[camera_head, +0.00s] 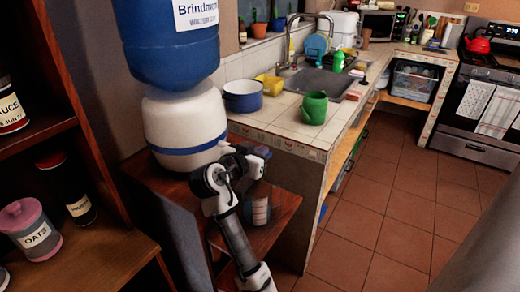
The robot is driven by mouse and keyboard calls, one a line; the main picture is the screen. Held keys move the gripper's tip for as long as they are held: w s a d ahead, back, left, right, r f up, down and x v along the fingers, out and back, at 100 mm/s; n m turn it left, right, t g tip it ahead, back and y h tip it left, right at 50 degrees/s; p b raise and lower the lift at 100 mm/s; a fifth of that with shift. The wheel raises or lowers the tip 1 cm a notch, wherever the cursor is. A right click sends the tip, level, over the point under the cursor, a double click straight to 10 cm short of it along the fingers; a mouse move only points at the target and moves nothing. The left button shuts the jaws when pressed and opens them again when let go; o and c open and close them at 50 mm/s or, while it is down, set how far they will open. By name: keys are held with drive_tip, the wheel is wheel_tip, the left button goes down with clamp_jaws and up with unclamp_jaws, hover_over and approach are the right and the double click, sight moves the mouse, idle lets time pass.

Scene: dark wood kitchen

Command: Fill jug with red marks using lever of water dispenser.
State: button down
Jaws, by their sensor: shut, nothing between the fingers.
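The water dispenser is a white rounded base (184,120) with a blue bottle (172,58) on top, standing on a dark wooden stand (175,184). A small clear jug (261,211) with marks sits low behind my arm, by the right part of the stand, and is partly hidden. My gripper (262,157) is at the right of the dispenser's base, above the jug. It is shut with nothing in it. The dispenser's lever cannot be made out; my arm covers that area.
A wooden shelf with jars (29,230) stands close at the left. The tiled counter to the right holds a blue pot (243,96), a green jug-like vessel (313,108) and a sink (318,84). The tiled floor (382,200) is clear at right.

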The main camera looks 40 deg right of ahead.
drive_tip(key=shift+f, duration=0.1)
drive_tip(key=m+b, duration=0.1)
drive_tip(key=f+m+b, duration=0.1)
drive_tip(key=b, duration=0.1)
drive_tip(key=f+m+t+b, duration=0.1)
drive_tip(key=b, duration=0.1)
drive_tip(key=shift+s+d+m, duration=0.1)
drive_tip(key=shift+s+m, duration=0.15)
drive_tip(key=shift+m, duration=0.15)
drive_tip(key=shift+r, duration=0.15)
drive_tip(key=s+a+r, duration=0.5)
drive_tip(key=a+r, duration=0.1)
drive_tip(key=a, duration=0.2)
drive_tip(key=shift+s+p, duration=0.3)
drive_tip(key=shift+p, duration=0.1)
drive_tip(key=shift+a, duration=0.1)
